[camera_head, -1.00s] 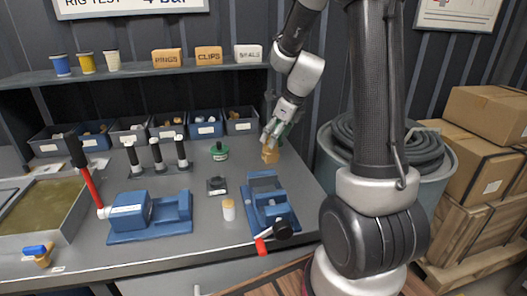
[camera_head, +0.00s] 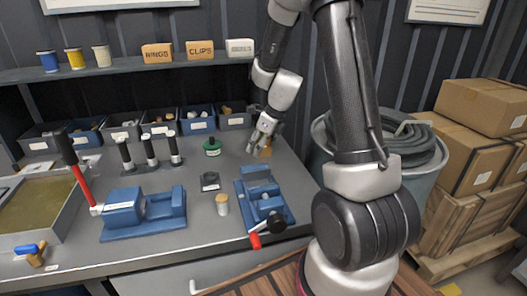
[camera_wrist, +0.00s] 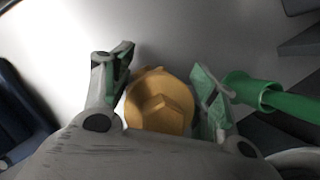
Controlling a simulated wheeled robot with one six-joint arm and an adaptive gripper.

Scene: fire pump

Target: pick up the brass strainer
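The brass strainer (camera_head: 266,150) stands at the back right of the bench, partly hidden by my gripper (camera_head: 262,130) in the head view. In the wrist view the strainer (camera_wrist: 160,112) is a round, brass-coloured body with a raised six-sided middle. It sits between the two fingers of my gripper (camera_wrist: 160,72). The fingers are spread to either side of it, and its lower part is hidden by the gripper body. The fingers look open, close to its sides, with no clear contact.
A green tube-like thing (camera_wrist: 265,95) lies just right of the right finger in the wrist view. A blue vise (camera_head: 262,200) stands in front. Bins (camera_head: 198,125) line the back.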

